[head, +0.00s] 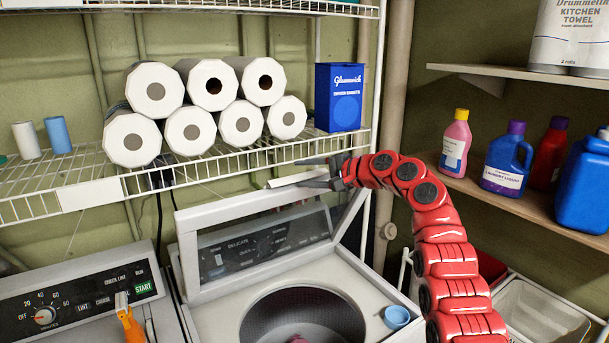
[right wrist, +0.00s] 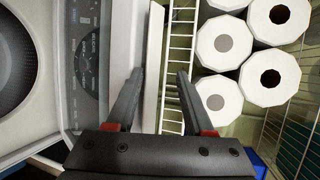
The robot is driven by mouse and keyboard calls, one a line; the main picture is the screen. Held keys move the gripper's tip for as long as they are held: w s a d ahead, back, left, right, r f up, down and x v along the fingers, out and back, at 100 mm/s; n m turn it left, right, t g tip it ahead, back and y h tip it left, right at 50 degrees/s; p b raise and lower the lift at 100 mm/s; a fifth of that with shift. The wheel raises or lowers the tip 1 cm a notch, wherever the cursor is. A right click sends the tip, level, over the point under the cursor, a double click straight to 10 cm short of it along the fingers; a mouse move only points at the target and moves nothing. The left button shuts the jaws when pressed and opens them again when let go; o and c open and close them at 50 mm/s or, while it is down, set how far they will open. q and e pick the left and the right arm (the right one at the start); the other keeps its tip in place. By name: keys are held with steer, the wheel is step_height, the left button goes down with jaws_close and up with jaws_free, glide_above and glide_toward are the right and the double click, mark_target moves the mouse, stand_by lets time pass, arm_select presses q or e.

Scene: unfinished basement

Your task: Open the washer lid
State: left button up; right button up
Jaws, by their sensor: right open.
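The washer (head: 375,285) stands at the bottom middle of the head view, its round drum opening (head: 305,318) uncovered. Its pale-framed lid (head: 250,207) appears to stand upright at the back, with the control panel showing dimly through its dark window. My right gripper (head: 305,173) is open, just above the lid's upper right edge and in front of the wire shelf. In the right wrist view a white strip shows between the open fingers (right wrist: 160,75); I cannot tell whether it is touched. My left gripper is not in view.
The wire shelf (head: 90,193) holds several paper rolls (head: 152,90) and a blue box (head: 338,97) close behind the gripper. A blue cup (head: 396,317) sits on the washer's right rim. The dryer (head: 80,305) is at left. Bottles (head: 507,160) stand on a right shelf.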

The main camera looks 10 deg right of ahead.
steer(key=b+v, duration=0.6)
steer(key=v, duration=1.1)
steer(key=shift+w, duration=0.1)
